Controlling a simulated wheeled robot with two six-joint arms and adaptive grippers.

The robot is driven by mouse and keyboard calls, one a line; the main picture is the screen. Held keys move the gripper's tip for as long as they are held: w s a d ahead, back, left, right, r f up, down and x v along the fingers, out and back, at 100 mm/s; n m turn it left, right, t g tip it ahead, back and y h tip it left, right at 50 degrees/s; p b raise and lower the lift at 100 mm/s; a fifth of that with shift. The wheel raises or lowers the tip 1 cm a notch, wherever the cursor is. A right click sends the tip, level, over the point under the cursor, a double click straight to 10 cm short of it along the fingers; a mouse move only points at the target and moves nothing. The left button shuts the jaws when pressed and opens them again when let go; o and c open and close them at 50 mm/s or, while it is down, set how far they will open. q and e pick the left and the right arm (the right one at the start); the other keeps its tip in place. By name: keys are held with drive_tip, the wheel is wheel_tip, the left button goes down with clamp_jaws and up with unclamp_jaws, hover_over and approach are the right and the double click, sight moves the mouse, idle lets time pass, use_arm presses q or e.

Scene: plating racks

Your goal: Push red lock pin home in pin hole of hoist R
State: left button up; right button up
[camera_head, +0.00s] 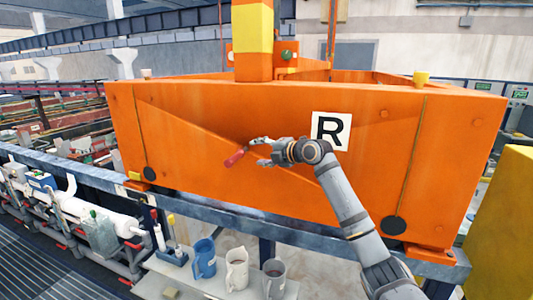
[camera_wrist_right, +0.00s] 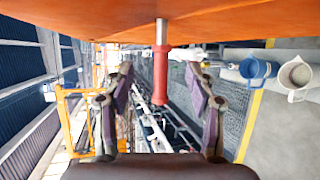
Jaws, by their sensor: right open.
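The orange hoist R (camera_head: 290,110) carries a white plate with a black R (camera_head: 331,130) on its front face. The red lock pin (camera_head: 234,158) sticks out from that face, left of the plate. In the right wrist view the pin's red grip (camera_wrist_right: 162,82) hangs below a bare silver shank (camera_wrist_right: 162,33) that meets the orange face. The pin hole itself is hidden. My right gripper (camera_head: 262,152) is open beside the pin. Its two fingers (camera_wrist_right: 161,85) stand apart on either side of the red grip, with gaps showing. My left gripper is not in view.
A blue mug (camera_head: 204,260), a white mug (camera_head: 236,268) and a grey mug (camera_head: 273,279) stand on a shelf below the hoist. A blue-grey rail (camera_head: 215,208) runs under the hoist. A yellow block (camera_head: 500,220) stands at the right edge. Open air lies before the orange face.

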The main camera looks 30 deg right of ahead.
drive_tip(key=v, duration=0.4)
idle(0.3)
